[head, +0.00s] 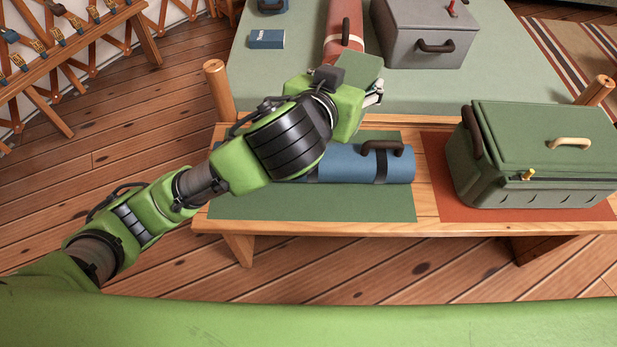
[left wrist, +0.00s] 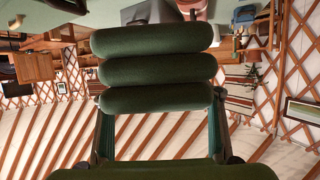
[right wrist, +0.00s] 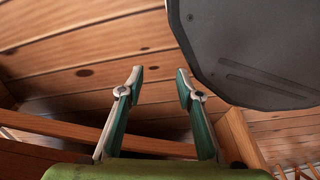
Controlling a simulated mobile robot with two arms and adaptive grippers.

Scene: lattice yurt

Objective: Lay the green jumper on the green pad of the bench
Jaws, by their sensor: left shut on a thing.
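The green jumper (left wrist: 158,70), folded into thick dark green rolls, is between the fingers of my left gripper (left wrist: 160,115). In the head view a flat green part of the jumper (head: 361,66) shows past my left gripper (head: 368,88), which is above the bench's back edge; my wrist hides the rest. The green pad (head: 245,205) lies on the left of the wooden bench (head: 428,188). A rolled blue mat (head: 345,166) with dark straps and a handle lies across the pad, partly hidden by my arm. My right gripper (right wrist: 158,78) is open and empty, and shows only in the right wrist view.
A green lidded box (head: 550,150) stands on a red pad (head: 437,165) at the bench's right. Bench posts rise behind. Beyond is a pale green surface (head: 275,75) with a grey case (head: 425,25), a pink roll (head: 343,22) and a blue book (head: 267,39). The pad's front strip is bare.

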